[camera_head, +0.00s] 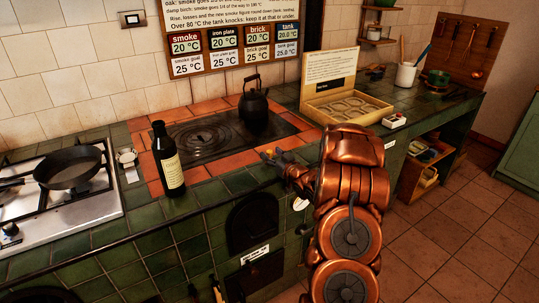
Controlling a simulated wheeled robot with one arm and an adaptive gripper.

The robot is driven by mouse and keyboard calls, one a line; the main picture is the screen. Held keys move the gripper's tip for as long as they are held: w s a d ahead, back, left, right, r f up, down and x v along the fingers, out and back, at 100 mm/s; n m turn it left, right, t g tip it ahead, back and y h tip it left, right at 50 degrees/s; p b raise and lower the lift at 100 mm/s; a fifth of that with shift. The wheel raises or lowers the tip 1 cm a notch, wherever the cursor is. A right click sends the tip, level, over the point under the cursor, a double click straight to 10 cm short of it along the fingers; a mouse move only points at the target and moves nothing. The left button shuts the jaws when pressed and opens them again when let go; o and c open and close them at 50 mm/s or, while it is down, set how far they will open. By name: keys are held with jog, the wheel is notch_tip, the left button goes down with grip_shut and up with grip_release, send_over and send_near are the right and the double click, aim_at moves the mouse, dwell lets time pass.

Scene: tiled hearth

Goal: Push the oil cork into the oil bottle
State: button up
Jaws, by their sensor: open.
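I cannot make out the oil cork anywhere else. My gripper (270,156) is open, over the front edge of the hearth, well to the right of the bottle and apart from it. I see nothing between its fingers. My copper arm hides part of the counter behind it.
A black kettle (253,103) stands on the iron plate (203,136) behind my gripper. A pan (70,168) sits on the white stove (60,205) at left. A wooden tray (347,106) with a sign lies right of the hearth. Tiles between bottle and gripper look clear.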

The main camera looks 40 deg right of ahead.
jog(key=c, duration=0.9)
jog(key=shift+r, duration=0.1)
